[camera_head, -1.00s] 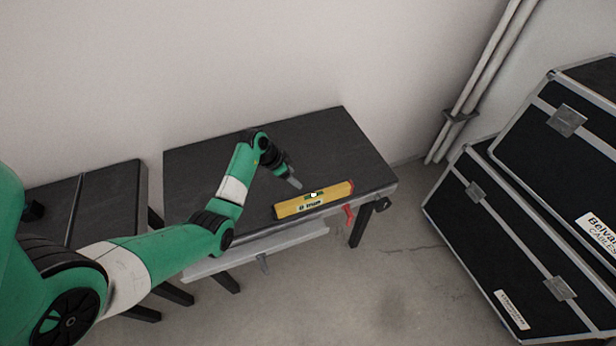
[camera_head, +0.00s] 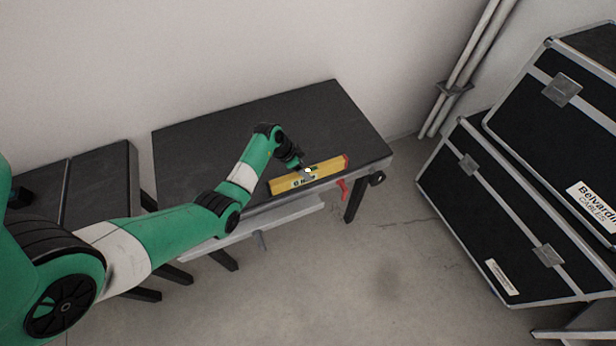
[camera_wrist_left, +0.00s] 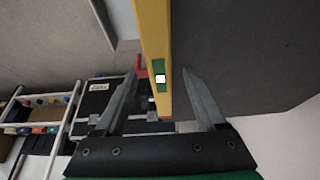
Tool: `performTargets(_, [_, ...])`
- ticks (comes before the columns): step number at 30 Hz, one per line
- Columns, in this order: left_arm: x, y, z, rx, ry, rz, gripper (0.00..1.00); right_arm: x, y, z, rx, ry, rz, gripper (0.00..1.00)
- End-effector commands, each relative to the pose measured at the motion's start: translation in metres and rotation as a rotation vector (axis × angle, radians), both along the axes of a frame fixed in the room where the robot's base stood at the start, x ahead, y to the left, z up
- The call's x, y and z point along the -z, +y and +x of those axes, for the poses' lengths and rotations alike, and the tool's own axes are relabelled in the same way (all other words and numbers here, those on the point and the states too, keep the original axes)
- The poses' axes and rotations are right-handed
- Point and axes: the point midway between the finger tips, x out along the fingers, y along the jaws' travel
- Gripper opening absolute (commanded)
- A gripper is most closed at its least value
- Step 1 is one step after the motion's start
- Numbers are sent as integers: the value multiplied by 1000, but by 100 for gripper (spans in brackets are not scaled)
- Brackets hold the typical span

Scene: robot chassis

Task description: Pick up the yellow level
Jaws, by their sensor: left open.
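The yellow level (camera_head: 318,173) lies near the front right edge of the dark workbench (camera_head: 230,140). My left gripper (camera_head: 302,170) is right at the middle of the level in the head view, and its fingertips are hard to make out there. In the left wrist view the level (camera_wrist_left: 155,45) runs between the two open fingers of my left gripper (camera_wrist_left: 157,85), with gaps on both sides. A green patch with a white spot shows on the level between the fingers. My right gripper is in neither view.
A red clamp handle (camera_head: 342,188) hangs at the bench's front edge near the level. Black flight cases (camera_head: 490,230) stand on the floor at the right. A second dark table (camera_head: 95,185) stands at the left. The rest of the bench top is clear.

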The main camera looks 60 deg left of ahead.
Motion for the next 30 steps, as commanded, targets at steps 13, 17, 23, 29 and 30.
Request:
performTargets(13, [39,-1,18,0,0,0,73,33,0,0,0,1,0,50])
performTargets(17, [39,-1,18,0,0,0,58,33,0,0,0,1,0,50])
performTargets(23, [39,-1,18,0,0,0,22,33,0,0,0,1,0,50])
performTargets(29, [39,-1,18,0,0,0,0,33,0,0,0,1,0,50])
performTargets(30, [39,-1,18,0,0,0,0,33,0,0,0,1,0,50])
